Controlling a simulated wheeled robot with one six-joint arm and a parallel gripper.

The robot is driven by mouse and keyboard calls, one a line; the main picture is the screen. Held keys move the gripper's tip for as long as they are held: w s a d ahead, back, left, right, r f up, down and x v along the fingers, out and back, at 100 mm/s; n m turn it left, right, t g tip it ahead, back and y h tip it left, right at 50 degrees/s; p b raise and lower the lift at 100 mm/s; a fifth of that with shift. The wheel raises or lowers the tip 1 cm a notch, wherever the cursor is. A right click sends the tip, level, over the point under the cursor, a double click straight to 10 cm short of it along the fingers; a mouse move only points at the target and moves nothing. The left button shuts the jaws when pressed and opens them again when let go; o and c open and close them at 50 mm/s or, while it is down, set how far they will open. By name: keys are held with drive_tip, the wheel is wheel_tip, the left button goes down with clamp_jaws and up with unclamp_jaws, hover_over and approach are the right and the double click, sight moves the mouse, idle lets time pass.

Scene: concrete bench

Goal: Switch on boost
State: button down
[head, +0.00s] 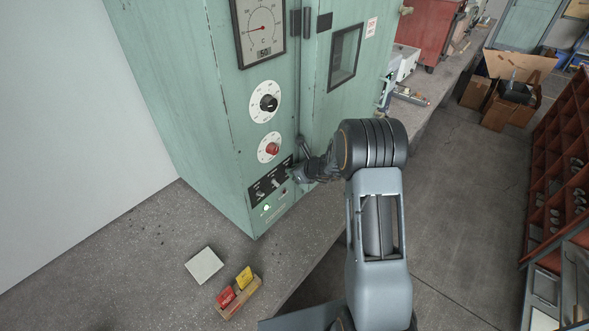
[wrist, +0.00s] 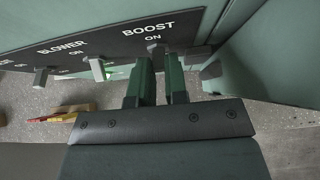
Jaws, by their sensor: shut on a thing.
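The black switch panel (head: 262,191) is on the lower front of the green cabinet. In the wrist view the panel (wrist: 125,40) carries the words BLOWER and BOOST, each with ON beneath. My gripper (head: 297,173) is at the right end of the panel. In the wrist view its two dark green fingers (wrist: 162,68) are at the panel just below the BOOST label, shut on the boost switch, which they mostly hide. The grey blower switch lever (wrist: 97,68) stands to the left, clear of the fingers. Another lever (wrist: 40,76) is further left.
Above the panel are a red knob (head: 271,149), a black knob (head: 268,103) and a temperature gauge (head: 258,30). A white tile (head: 203,266) and a wooden block with red and yellow pieces (head: 240,294) lie on the bench.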

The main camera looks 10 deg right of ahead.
drive_tip(key=shift+r+g, duration=0.15)
drive_tip(key=shift+g, duration=0.15)
idle(0.4)
drive_tip(key=c, duration=1.1)
unclamp_jaws()
drive_tip(key=shift+c, duration=0.2)
drive_tip(key=b+v, duration=0.1)
drive_tip(key=v, duration=1.2)
drive_tip(key=shift+s+r, duration=0.25)
drive_tip(key=shift+r, duration=0.15)
drive_tip(key=shift+a, duration=0.1)
